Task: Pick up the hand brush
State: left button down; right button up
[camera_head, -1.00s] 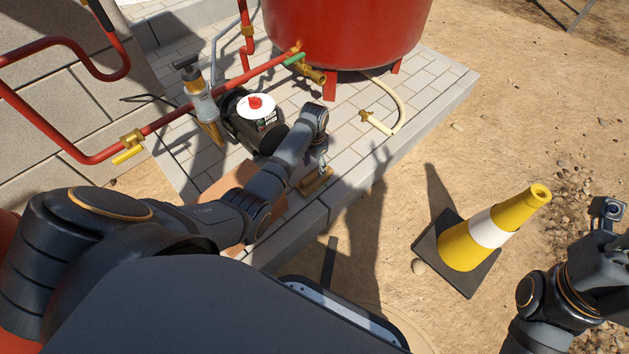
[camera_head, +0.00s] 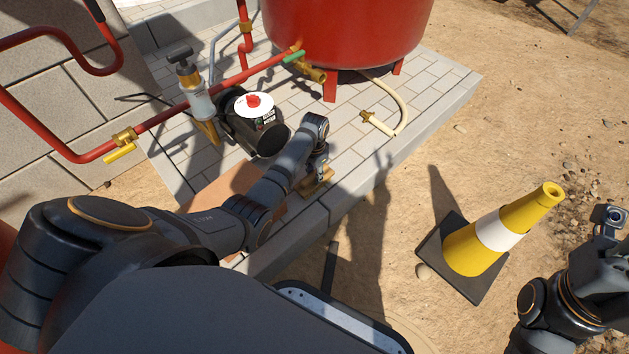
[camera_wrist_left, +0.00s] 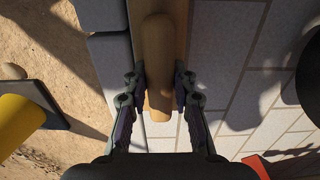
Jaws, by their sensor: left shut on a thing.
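The hand brush (camera_head: 316,184) has a tan wooden body and sits low by the front edge of the paved slab in the head view. In the left wrist view its rounded wooden handle (camera_wrist_left: 157,45) runs up from between the fingers. My left gripper (camera_wrist_left: 160,88) is shut on the handle, with one finger on each side. In the head view my left gripper (camera_head: 319,166) is above the brush and partly hides it. I cannot tell whether the brush touches the slab. My right arm shows at the right edge, but its fingertips are out of frame.
A black pump (camera_head: 250,128) with a white top stands just behind my left arm. Red pipes (camera_head: 185,110) and a red tank (camera_head: 345,35) are beyond. A pale hose (camera_head: 403,105) lies on the slab (camera_head: 440,82). A yellow cone (camera_head: 485,245) stands on sand at right.

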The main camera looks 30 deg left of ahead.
pick_arm(q)
notch_tip(320, 180, up, 4)
jog(key=shift+f+p, duration=0.2)
jog(key=shift+p, duration=1)
jog(key=w+d+r+p, duration=0.3)
jog(key=w+d+r, duration=0.5)
jog(key=d, duration=0.3)
jog(key=shift+w+r+p, duration=0.3)
jog(key=shift+w+r, duration=0.1)
jog(key=shift+r, duration=0.3)
